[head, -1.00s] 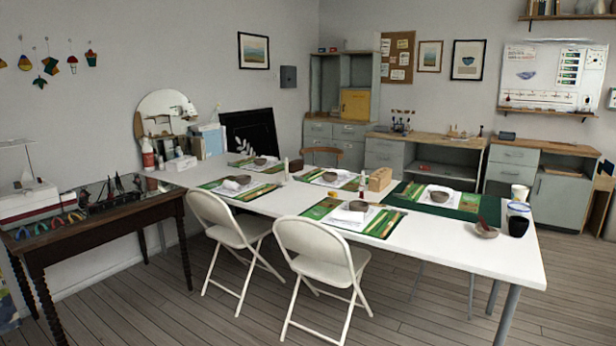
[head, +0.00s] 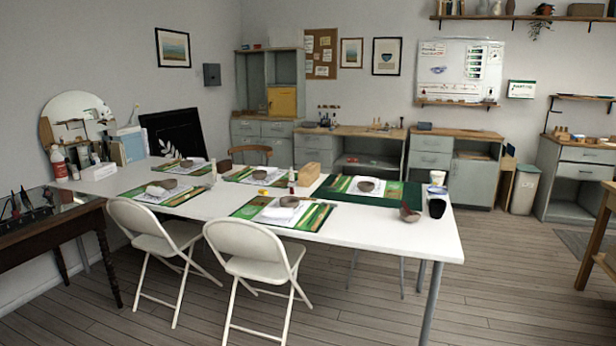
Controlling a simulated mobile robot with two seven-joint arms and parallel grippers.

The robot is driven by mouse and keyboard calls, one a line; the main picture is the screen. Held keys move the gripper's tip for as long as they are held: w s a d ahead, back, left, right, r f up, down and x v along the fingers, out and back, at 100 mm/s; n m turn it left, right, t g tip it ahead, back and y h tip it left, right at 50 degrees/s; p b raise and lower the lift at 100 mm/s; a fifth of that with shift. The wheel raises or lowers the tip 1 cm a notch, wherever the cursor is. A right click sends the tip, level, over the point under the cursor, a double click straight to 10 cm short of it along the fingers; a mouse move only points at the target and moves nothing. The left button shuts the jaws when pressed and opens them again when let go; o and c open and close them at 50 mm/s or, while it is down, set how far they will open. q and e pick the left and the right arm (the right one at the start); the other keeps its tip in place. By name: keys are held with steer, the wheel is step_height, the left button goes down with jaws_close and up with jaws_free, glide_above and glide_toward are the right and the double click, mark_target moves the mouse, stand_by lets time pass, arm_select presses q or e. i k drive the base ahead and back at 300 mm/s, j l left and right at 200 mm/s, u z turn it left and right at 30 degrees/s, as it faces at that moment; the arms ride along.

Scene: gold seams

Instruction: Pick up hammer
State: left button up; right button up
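I cannot make out a hammer in the head view. Small tools stand on the dark side table (head: 60,222) at the left edge, too small to identify. Small items also sit on the wooden-topped workbench (head: 352,131) along the back wall, and they are too small to tell apart. Neither of my grippers is in view.
A long white table (head: 400,240) with green place mats and bowls fills the middle. Two white folding chairs (head: 150,237) and (head: 250,254) stand at its near side. Wooden floor (head: 510,290) is free on the right, before a wooden table (head: 597,232) at the right edge.

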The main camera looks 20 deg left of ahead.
mark_target(230, 178)
steer(key=z, duration=0.4)
steer(key=i+l+z, duration=0.1)
steer(key=i+z, duration=0.5)
steer(key=i, duration=0.2)
steer(key=i+j+z, duration=0.1)
steer(key=i+z, duration=0.25)
steer(key=i, duration=1)
steer(key=i+u, duration=0.2)
steer(key=i, duration=0.5)
steer(key=i+l+u, duration=0.2)
steer(key=i, duration=0.45)
steer(key=i+j+u, duration=0.1)
steer(key=i+u, duration=0.3)
steer(key=i, duration=0.2)
steer(key=i+l+u, duration=0.1)
steer(key=i+u, duration=0.3)
steer(key=i, duration=0.25)
steer(key=i+u, duration=0.1)
steer(key=i, duration=0.85)
steer(key=i+u, duration=0.15)
steer(key=i, duration=0.8)
steer(key=i+l+u, duration=0.1)
steer(key=i, duration=0.8)
